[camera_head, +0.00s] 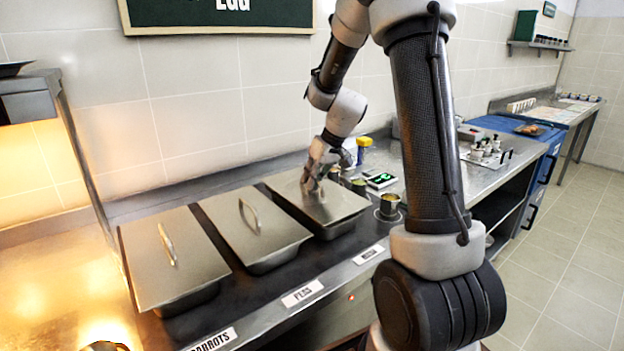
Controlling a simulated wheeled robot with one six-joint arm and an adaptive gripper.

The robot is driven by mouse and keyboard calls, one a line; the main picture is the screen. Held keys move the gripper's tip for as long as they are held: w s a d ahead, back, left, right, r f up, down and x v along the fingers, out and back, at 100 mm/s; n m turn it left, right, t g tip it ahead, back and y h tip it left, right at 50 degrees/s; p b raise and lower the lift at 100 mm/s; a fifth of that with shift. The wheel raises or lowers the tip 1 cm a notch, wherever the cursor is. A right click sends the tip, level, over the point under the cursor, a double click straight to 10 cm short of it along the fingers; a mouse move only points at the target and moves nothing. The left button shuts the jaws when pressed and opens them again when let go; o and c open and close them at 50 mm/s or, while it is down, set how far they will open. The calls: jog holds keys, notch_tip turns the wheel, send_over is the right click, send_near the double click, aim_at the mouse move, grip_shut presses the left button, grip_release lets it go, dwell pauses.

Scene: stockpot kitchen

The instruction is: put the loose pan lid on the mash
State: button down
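Three rectangular steel pans with flat grey lids stand in a row on the counter. The left lid (172,257) sits above the carrots label, and the middle lid (254,228) above the peas label. The right lid (338,205) covers the pan (335,231) behind a third label (368,254), too small to read surely. It looks level on that pan; a small gap cannot be ruled out. My gripper (313,192) points down at the middle of this right lid, where its handle is hidden. I cannot tell whether the fingers are closed on the handle.
Small metal cups (389,204), a green-lit display (381,180) and a yellow-and-blue tub (363,147) stand close right of the right pan. A glowing heated shelf area (60,280) is at the left.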

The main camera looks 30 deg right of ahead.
jog(key=shift+f, duration=0.4)
dwell(0.4)
jog(key=c, duration=1.5)
grip_release()
jog(key=v, duration=1.2)
jog(key=shift+s+a+r+m+h, duration=0.3)
jog(key=shift+s+a+r+h, duration=0.3)
jog(key=shift+s, duration=3.95)
jog(key=shift+s+a+r+m+h, duration=0.35)
jog(key=shift+s+a+r, duration=0.3)
jog(key=shift+s, duration=3.9)
jog(key=shift+s+a+r+m+h, duration=0.25)
jog(key=shift+s+a+r+h, duration=0.35)
jog(key=shift+s, duration=3.95)
